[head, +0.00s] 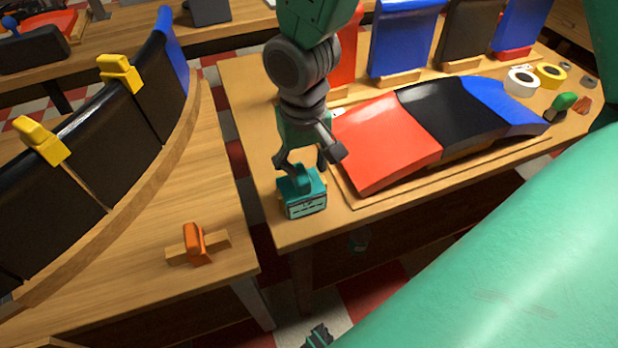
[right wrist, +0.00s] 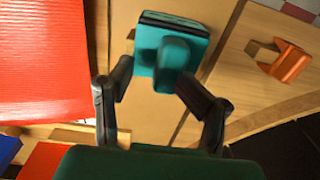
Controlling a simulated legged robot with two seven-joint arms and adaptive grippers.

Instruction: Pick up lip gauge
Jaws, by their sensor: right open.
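The lip gauge, which I take to be the teal box with a raised handle and a pale marked front (head: 303,196), sits upright near the corner of the right-hand wooden table. It also shows in the right wrist view (right wrist: 173,52), handle towards the camera. My right gripper (head: 301,166) is just above it, pointing down. Its fingers are open, one on each side of the handle; in the right wrist view (right wrist: 152,86) the right finger looks close to the handle. I cannot tell whether they touch.
Beside the gauge, a red, black and blue curved panel (head: 440,125) lies on a board. An orange tool on a wooden block (head: 194,245) sits on the left table. Tape rolls (head: 521,82) lie at the far right. A gap separates the tables.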

